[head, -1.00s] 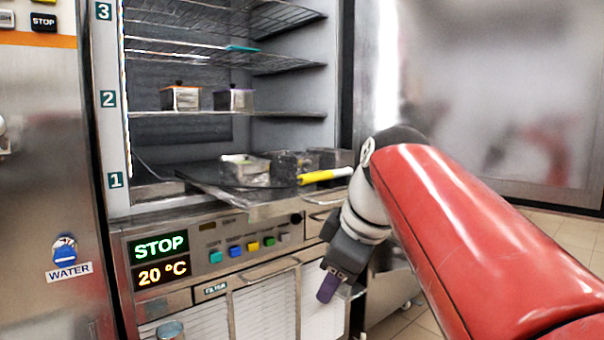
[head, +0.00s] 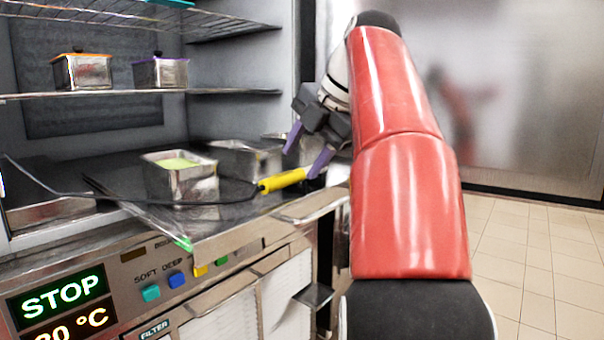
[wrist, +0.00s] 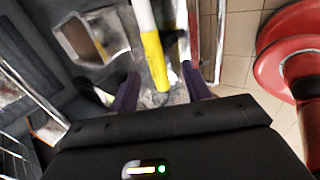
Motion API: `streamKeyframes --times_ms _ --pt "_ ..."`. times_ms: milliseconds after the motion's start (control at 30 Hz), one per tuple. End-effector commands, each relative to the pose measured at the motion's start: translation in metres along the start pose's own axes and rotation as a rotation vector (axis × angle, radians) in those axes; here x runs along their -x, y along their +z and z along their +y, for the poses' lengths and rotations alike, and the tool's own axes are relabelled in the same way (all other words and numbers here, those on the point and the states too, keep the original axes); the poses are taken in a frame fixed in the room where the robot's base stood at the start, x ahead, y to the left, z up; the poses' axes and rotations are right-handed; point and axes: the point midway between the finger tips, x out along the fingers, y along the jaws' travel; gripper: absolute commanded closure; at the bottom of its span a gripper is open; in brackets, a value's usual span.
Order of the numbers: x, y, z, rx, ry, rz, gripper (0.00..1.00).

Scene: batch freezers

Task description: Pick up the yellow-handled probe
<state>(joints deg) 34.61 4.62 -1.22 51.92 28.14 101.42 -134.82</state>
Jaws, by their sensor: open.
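The yellow-handled probe (head: 283,180) lies on the pulled-out bottom shelf at its right side, with a dark cable running off to the left. Its yellow handle also shows in the wrist view (wrist: 154,60), with a white section beyond it. My gripper (head: 307,150) is open, its purple fingers close to the handle's right end in the head view. In the wrist view my gripper (wrist: 161,92) has its fingers on either side of the handle's near end, with gaps on both sides. I cannot tell how far above the handle the fingertips are.
A metal pan with green contents (head: 182,180) stands left of the probe, with another metal pan (head: 245,158) behind it. Two lidded pans (head: 82,72) (head: 160,72) sit on the shelf above. The control panel (head: 172,272) lies below the shelf. Open floor (head: 530,260) is at right.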

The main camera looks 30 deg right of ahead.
Motion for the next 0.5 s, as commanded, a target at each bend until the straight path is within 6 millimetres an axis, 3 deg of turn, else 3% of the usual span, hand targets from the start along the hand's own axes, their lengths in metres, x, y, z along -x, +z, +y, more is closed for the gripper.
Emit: streamKeyframes --times_ms 300,500 --pt "-0.045 -0.007 0.006 0.000 -0.001 0.002 0.52" --pt "-0.048 -0.007 0.006 0.000 0.000 0.000 0.52"
